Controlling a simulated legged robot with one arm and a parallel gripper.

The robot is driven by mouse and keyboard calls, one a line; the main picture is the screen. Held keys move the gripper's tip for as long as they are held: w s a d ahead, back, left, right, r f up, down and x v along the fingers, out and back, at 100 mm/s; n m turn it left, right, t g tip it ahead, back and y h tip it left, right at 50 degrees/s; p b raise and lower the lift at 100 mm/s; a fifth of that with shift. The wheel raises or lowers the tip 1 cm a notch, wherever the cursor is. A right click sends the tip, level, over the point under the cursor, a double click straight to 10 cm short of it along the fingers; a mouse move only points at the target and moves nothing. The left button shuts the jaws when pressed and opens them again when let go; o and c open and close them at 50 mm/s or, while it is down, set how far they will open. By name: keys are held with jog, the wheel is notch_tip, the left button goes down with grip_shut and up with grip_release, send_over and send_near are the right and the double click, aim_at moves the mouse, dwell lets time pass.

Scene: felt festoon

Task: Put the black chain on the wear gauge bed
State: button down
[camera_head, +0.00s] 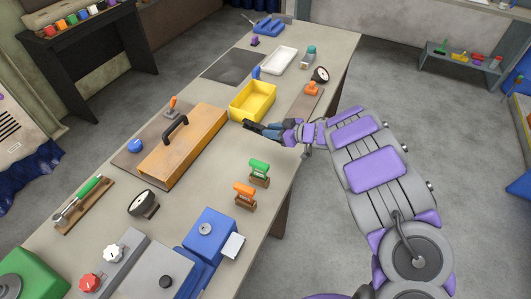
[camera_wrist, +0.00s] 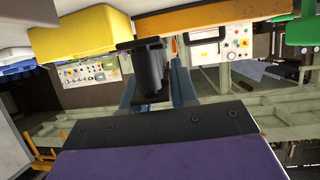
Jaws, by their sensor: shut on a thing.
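My gripper (camera_head: 258,127) is over the right edge of the long bench, just below the yellow bin (camera_head: 253,102). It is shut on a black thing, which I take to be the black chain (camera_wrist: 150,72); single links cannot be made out. In the wrist view the black thing sits between the blue-grey fingers, with the yellow bin behind it at the upper left. I cannot tell for sure which fixture is the wear gauge bed. A brown board with an orange piece (camera_head: 312,89) lies beyond my gripper; another board carries a green-handled tool (camera_head: 80,200).
A wooden box with a black handle (camera_head: 183,145) stands left of my gripper. Green (camera_head: 259,171) and orange (camera_head: 244,195) handled pieces stand near the bench edge. A white tray (camera_head: 280,61), dark mat (camera_head: 232,67) and blue machine (camera_head: 208,235) are also on the bench.

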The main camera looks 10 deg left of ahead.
aim_at(272, 155)
jog(key=shift+f+b, duration=1.15)
jog(key=shift+f, duration=3.65)
jog(key=shift+f, duration=0.1)
jog(key=c, duration=0.9)
grip_release()
jog(key=shift+f+b, duration=0.15)
jog(key=shift+b, duration=0.2)
